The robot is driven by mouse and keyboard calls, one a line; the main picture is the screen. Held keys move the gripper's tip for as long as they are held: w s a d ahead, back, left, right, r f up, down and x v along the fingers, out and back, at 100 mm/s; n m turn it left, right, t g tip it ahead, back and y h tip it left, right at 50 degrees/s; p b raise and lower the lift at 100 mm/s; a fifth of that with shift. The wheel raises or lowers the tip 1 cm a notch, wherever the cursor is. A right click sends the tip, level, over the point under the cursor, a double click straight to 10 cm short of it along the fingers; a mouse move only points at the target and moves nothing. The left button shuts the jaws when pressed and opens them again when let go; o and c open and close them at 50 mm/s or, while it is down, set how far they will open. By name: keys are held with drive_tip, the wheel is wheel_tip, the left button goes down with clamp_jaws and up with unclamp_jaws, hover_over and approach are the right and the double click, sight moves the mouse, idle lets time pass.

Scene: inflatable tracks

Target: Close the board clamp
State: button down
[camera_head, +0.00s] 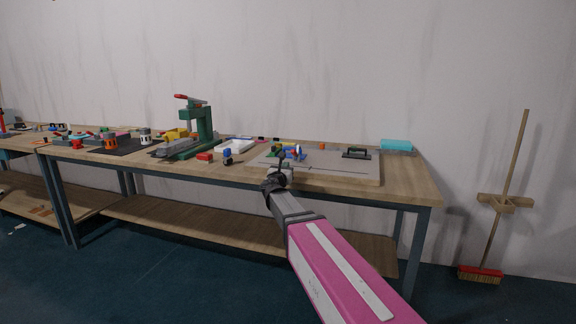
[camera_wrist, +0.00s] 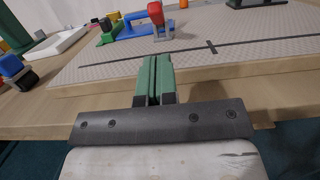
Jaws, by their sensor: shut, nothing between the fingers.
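The board (camera_head: 335,168) lies flat on the wooden workbench, with a grey perforated top marked by a dark line; it also fills the upper right of the wrist view (camera_wrist: 240,45). The likely clamp (camera_head: 298,152) is a small blue and red thing on the board's back left. In the wrist view this clamp (camera_wrist: 156,16) shows a red upright part over a pale metal foot, beside blue and green parts. Whether its lever is raised is hard to tell. My gripper (camera_wrist: 156,72) has green fingers, pressed together and empty, at the board's front edge, short of the clamp.
A black-handled tool (camera_head: 356,153) sits on the board's right. A green press (camera_head: 200,125) stands on the bench (camera_head: 415,185) at left. A blue and black item (camera_head: 228,156) is left of the board. A broom (camera_head: 505,200) leans on the wall.

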sight(294, 150)
drive_tip(key=x, duration=0.9)
drive_tip(key=shift+w+d, duration=0.1)
drive_tip(key=shift+w, duration=0.05)
drive_tip(key=shift+w+d+r+g+y, duration=0.1)
drive_tip(key=shift+w+r+g+y, duration=0.15)
drive_tip(key=shift+r+g, duration=0.55)
drive_tip(key=shift+w+r+g, duration=0.15)
drive_tip(key=shift+r+g, duration=0.25)
drive_tip(key=shift+w+d+r+g+y, duration=0.2)
drive_tip(key=shift+w+r+g+y, duration=0.2)
drive_tip(key=shift+r+g, duration=0.3)
drive_tip(key=shift+w+d+r+g+y, duration=0.2)
drive_tip(key=shift+w+r+g+y, duration=0.2)
drive_tip(key=shift+g, duration=0.4)
drive_tip(key=shift+w+d+r, duration=0.2)
drive_tip(key=shift+w+r, duration=0.25)
drive_tip(key=shift+w+d+r, duration=0.15)
drive_tip(key=shift+w+r, duration=0.25)
drive_tip(key=shift+w, duration=0.1)
drive_tip(key=shift+w+d+r, duration=0.25)
drive_tip(key=shift+w, duration=0.2)
drive_tip(key=shift+w+d+r, duration=0.2)
drive_tip(key=shift+w+r, duration=0.05)
drive_tip(key=shift+w, duration=0.25)
